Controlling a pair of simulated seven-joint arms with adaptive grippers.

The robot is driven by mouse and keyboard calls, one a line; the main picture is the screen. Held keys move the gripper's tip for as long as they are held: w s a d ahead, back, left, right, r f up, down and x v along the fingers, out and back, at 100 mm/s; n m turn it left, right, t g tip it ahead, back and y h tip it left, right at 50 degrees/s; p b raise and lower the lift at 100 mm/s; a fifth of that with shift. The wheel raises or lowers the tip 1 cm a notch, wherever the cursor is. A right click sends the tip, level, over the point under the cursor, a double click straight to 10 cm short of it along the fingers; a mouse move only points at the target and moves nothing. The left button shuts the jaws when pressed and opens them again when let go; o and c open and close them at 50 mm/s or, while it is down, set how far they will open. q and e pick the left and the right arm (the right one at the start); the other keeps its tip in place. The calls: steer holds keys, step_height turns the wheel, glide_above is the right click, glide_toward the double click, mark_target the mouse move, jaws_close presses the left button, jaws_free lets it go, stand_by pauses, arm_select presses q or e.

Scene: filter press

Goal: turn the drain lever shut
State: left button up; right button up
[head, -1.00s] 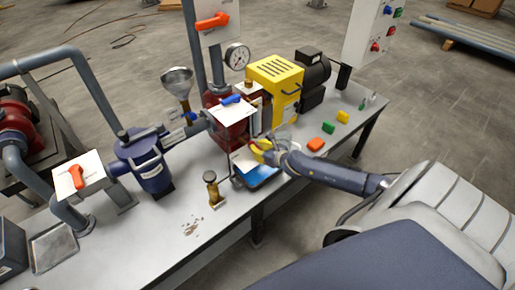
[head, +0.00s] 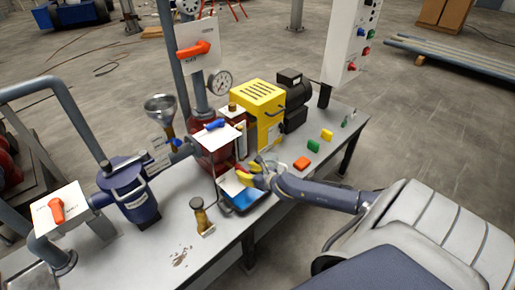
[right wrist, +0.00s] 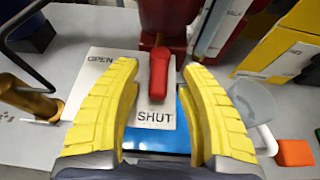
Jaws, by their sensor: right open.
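The drain lever (right wrist: 159,72) is a red handle in front of a white plate (right wrist: 98,85) marked OPEN at left and SHUT at the bottom. In the right wrist view the handle points down toward the SHUT mark. My right gripper (right wrist: 160,70) has yellow fingers, open, one on each side of the lever with gaps showing; contact is not visible. In the head view my right gripper (head: 257,170) is over the blue tray (head: 244,201) and partly hides the plate and lever. My left gripper is not in view.
A brass-coloured valve (head: 200,215) stands left of the tray. A clear cup (right wrist: 254,100) and an orange block (right wrist: 295,152) are right of the gripper. A yellow housing (head: 257,108) stands behind. Green and yellow blocks lie right; the bench front-left is mostly clear.

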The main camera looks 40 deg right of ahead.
steer(key=v, duration=1)
steer(key=shift+s, duration=0.25)
steer(key=shift+r, duration=0.1)
